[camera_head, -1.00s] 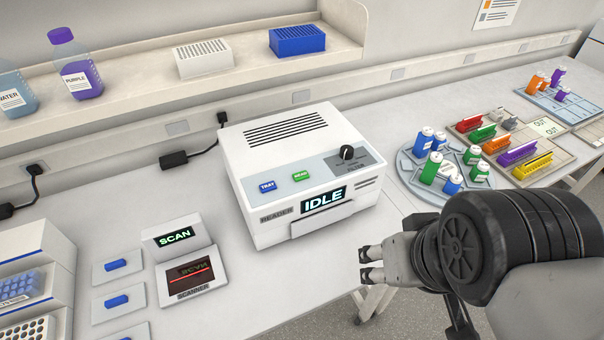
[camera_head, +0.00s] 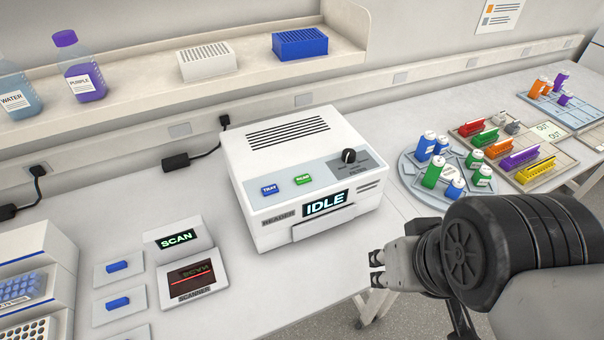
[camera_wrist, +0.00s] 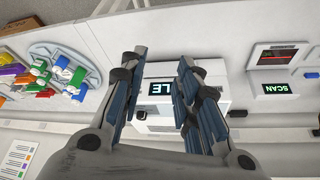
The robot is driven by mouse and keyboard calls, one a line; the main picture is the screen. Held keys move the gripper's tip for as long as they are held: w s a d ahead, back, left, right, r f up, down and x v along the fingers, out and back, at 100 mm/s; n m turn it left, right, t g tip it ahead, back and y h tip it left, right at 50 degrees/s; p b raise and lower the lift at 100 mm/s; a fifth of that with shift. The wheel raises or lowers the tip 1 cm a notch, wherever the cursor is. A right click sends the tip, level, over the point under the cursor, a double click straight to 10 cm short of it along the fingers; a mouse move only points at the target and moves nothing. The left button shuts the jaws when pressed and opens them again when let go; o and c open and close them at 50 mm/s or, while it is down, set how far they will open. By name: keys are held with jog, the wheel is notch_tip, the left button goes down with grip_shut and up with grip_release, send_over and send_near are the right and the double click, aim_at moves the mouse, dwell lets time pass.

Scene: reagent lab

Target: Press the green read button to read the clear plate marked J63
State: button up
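The white reader (camera_head: 295,165) stands on the bench, and its screen (camera_head: 326,202) shows IDLE. The green read button (camera_head: 304,179) is on its sloped front panel, right of the blue TRAY button (camera_head: 270,189). The tray slot below the screen looks closed. No clear plate marked J63 is visible. My gripper (camera_head: 377,269) is right of and in front of the reader, apart from it. The wrist view shows my gripper (camera_wrist: 160,75) with its fingers apart and nothing between them; the reader (camera_wrist: 158,112) is beyond, partly hidden by the fingers.
A scanner (camera_head: 192,282) with a SCAN screen stands left of the reader. A round rack of bottles (camera_head: 405,177) and trays of coloured racks are at the right. Bottles and two tube racks sit on the shelf (camera_head: 140,98). The bench before the reader is clear.

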grip_shut()
dwell(1.4)
